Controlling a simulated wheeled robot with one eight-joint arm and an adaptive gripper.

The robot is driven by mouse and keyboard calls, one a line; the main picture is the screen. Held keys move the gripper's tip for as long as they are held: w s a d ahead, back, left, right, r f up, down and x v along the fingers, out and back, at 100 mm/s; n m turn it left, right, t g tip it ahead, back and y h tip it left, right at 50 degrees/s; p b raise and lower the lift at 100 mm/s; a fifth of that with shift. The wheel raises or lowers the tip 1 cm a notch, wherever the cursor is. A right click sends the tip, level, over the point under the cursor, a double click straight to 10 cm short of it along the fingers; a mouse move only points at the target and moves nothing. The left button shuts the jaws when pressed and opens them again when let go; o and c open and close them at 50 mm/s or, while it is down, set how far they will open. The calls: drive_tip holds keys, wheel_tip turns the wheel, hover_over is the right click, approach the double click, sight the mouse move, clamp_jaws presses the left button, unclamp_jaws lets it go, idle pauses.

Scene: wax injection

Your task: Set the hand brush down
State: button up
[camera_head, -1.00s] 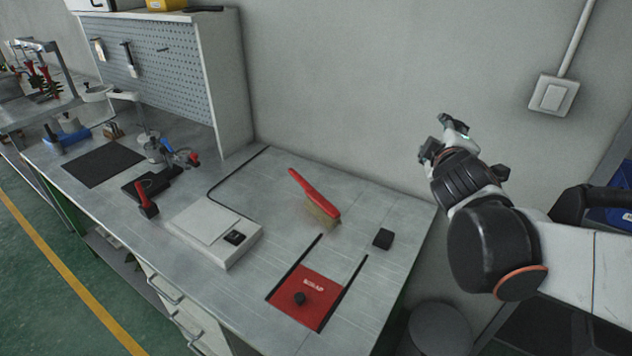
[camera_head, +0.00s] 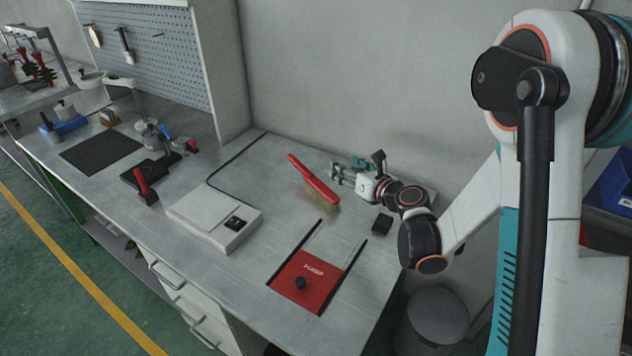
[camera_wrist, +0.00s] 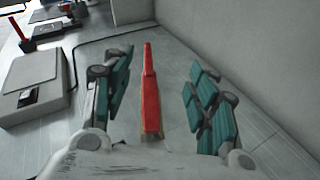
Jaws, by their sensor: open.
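The hand brush (camera_head: 316,184) has a red handle and tan bristles. It rests on the grey workbench (camera_head: 230,279), bristles down, in the right half of the bench. In the wrist view, the brush (camera_wrist: 150,95) lies between the two teal-padded fingers, with visible gaps on both sides. My gripper (camera_head: 338,172) is open and low over the bench, just right of the brush in the head view; it also shows in the wrist view (camera_wrist: 160,100). The brush's bristles are mostly hidden in the wrist view.
A white scale (camera_head: 215,215) stands left of the brush. A red plate (camera_head: 312,272) with a black knob lies in front, between dark rails. A small black block (camera_head: 382,223) sits near the bench's right edge. The wall (camera_head: 380,80) rises close behind.

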sight(321, 185)
wheel_tip(321, 185, down, 8)
drive_tip(key=s+a+n+g, duration=0.1)
drive_tip(key=n+g, duration=0.1)
drive_tip(key=n, duration=0.1)
drive_tip(key=x, duration=0.7)
drive_tip(key=shift+w+a+f+b, duration=0.1)
drive_tip(key=shift+a+f+b, duration=0.15)
drive_tip(key=shift+f+b, duration=0.15)
drive_tip(key=shift+b+x, duration=1.1)
drive_tip(key=shift+x, duration=1.85)
drive_tip(key=shift+w+d, duration=0.1)
drive_tip(key=shift+d, duration=0.05)
clamp_jaws()
